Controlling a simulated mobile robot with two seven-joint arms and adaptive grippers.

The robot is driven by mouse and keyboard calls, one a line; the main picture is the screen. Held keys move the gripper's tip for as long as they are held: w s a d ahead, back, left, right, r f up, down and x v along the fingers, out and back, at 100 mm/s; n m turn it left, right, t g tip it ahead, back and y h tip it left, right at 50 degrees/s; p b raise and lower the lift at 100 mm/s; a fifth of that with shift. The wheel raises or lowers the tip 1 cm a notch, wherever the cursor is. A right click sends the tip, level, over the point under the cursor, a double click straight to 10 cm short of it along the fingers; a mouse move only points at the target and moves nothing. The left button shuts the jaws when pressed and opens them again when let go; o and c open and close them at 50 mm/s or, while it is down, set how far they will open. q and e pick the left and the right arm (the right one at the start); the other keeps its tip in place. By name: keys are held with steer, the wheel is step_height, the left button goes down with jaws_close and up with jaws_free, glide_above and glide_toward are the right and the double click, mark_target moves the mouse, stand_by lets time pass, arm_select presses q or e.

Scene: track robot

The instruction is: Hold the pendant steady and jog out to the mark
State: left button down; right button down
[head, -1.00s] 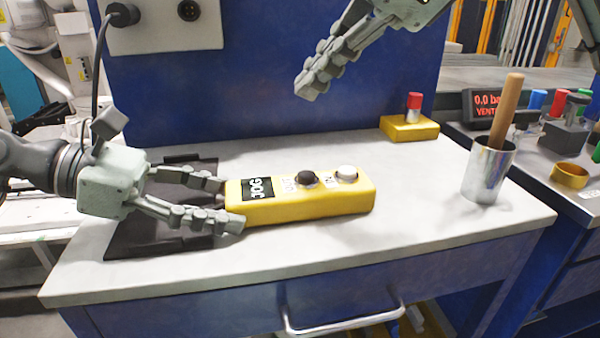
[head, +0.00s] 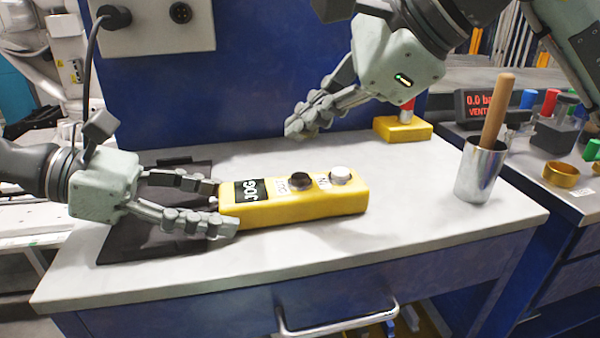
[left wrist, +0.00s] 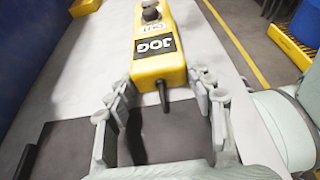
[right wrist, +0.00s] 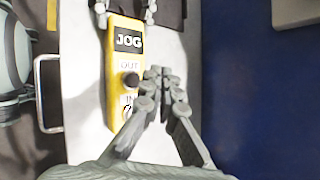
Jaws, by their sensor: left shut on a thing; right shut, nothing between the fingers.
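The yellow pendant (head: 285,209) lies on the grey worktop, with a black JOG label, a dark button (head: 300,181) marked OUT and a white button (head: 340,174) marked IN. My left gripper (head: 228,207) is shut on the pendant's left end, one finger on each side; the left wrist view shows this too (left wrist: 160,88). My right gripper (head: 294,130) is shut and empty, above and behind the buttons in the head view. In the right wrist view its closed fingertips (right wrist: 160,75) appear beside the dark button (right wrist: 130,80). No mark shows clearly.
A metal cup (head: 481,172) with a wooden handle stands at the right of the worktop. A yellow box with a red button (head: 403,131) sits at the back. A red display (head: 480,105) stands further right. A dark mat (head: 150,235) lies under my left gripper.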

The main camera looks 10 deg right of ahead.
mark_target(305, 177)
steer(key=shift+f, duration=1.65)
steer(key=shift+f, duration=0.2)
steer(key=shift+f, duration=0.25)
steer(key=shift+f, duration=0.5)
stand_by(3.6)
steer(key=shift+r, duration=0.1)
stand_by(0.6)
steer(key=shift+r, duration=0.85)
steer(key=shift+r, duration=2.5)
